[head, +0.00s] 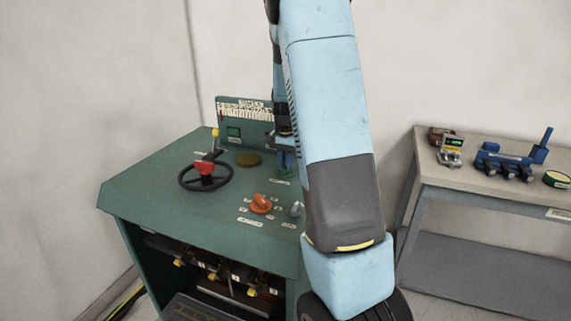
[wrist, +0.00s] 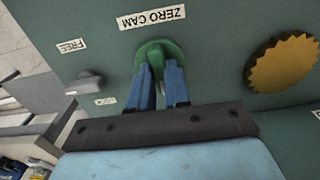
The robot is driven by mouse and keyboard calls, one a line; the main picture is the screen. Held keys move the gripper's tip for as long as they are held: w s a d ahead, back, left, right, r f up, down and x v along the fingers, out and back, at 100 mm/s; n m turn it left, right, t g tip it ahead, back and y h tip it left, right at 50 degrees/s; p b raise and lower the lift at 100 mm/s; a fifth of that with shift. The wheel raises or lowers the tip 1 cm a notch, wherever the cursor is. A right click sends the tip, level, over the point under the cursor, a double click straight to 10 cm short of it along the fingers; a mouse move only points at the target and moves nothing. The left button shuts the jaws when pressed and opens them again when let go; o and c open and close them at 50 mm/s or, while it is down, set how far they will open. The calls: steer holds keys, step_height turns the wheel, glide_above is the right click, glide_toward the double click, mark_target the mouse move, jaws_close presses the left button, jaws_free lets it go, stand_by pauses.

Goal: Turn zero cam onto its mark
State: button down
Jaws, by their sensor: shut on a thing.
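The zero cam (wrist: 158,52) is a green round knob on the green panel, just below a white label reading ZERO CAM (wrist: 152,16) in the wrist view, where the lettering appears upside down. My gripper (wrist: 160,72) has its two blue fingers shut on the cam, one on each side. The fingers cover part of the cam, and I cannot make out its mark. In the head view, my gripper (head: 284,170) is at the console top, partly behind my arm.
The console (head: 150,185) carries a black handwheel (head: 206,182), an orange knob (head: 261,204) and a brass disc (head: 249,159). In the wrist view, a toothed brass disc (wrist: 283,63) and a grey lever (wrist: 50,88) flank the cam. A side bench (head: 480,185) stands right.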

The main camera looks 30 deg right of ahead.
mark_target(285, 166)
steer(key=c, duration=1.1)
jaws_free()
step_height(285, 166, up, 14)
steer(key=shift+f, duration=0.15)
steer(key=s+a+r+n+t, duration=0.25)
steer(key=s+a+r, duration=0.2)
steer(key=s, duration=0.35)
steer(key=s+a+r+n+t, duration=0.1)
steer(key=s+a+r+n, duration=0.2)
steer(key=s+a, duration=0.35)
steer(key=s+a+n, duration=0.1)
steer(key=s+a, duration=0.1)
steer(key=s, duration=0.3)
steer(key=s+a+n+t, duration=0.1)
steer(key=s+a+n, duration=0.1)
steer(key=s, duration=0.3)
steer(key=s+a+f+n+t, duration=0.1)
steer(key=s+a, duration=0.1)
steer(key=s, duration=0.3)
steer(key=shift+n, duration=0.25)
